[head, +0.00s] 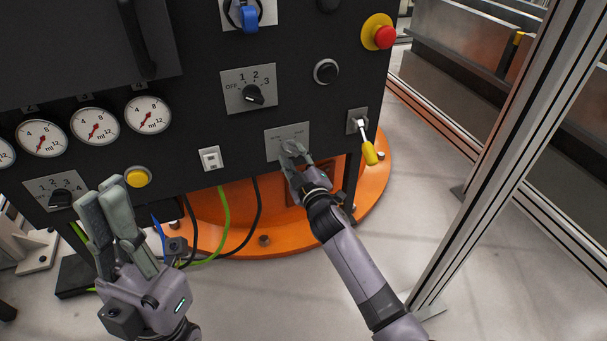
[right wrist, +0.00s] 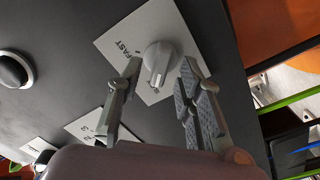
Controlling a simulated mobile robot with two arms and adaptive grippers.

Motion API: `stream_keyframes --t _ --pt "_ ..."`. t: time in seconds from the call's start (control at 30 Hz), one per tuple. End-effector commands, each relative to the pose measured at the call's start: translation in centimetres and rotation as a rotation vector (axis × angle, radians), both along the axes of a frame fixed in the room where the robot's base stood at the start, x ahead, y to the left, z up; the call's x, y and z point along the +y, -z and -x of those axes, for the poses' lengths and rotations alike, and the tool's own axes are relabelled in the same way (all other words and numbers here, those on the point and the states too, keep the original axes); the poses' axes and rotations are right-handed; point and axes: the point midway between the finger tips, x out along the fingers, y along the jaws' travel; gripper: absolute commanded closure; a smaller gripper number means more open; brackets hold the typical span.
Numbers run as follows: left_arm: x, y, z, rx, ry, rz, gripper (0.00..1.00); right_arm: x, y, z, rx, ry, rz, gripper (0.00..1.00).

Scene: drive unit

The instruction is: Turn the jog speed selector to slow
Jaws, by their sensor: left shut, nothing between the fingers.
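The jog speed selector is a grey knob (right wrist: 158,60) on a light plate (right wrist: 118,32) marked FAST. In the head view, its plate (head: 272,147) is low on the black panel, and my right gripper partly covers the knob. My right gripper (head: 291,160) is at the knob. In the right wrist view, its fingers (right wrist: 160,80) are apart, one on each side of the knob, with gaps showing; contact is not clear. The knob's pale-marked end faces the gripper; the slow label is not readable. My left gripper (head: 103,193) is shut and empty before the panel's lower left.
A 1-2-3 selector (head: 253,94) is above the jog plate. A yellow-handled lever (head: 368,150) and a red emergency button (head: 385,37) are to the right. A white rocker switch (head: 210,158) is to the left. A metal post (head: 490,170) stands at the right.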

Motion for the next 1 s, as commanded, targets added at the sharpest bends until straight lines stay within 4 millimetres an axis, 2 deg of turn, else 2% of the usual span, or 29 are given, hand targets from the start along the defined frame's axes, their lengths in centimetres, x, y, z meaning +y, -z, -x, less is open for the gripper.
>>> stream_keyframes --t 0.3,0.5,0.7,1.0 --pt "0.0 0.1 0.0 0.003 0.001 -0.002 1.00 -1.8 0.2 5.9 0.001 -0.003 0.002 0.67" --pt "-0.1 0.1 0.0 0.004 0.001 -0.002 1.00 -2.7 0.1 8.8 0.001 -0.003 0.000 0.67" --pt "-0.1 0.1 0.0 0.004 0.001 -0.002 1.00 -3.1 0.1 9.9 0.001 -0.003 0.000 0.67" --pt "-0.1 0.1 0.0 0.004 0.001 -0.002 1.00 -3.1 0.0 9.9 0.000 -0.002 0.001 0.67"
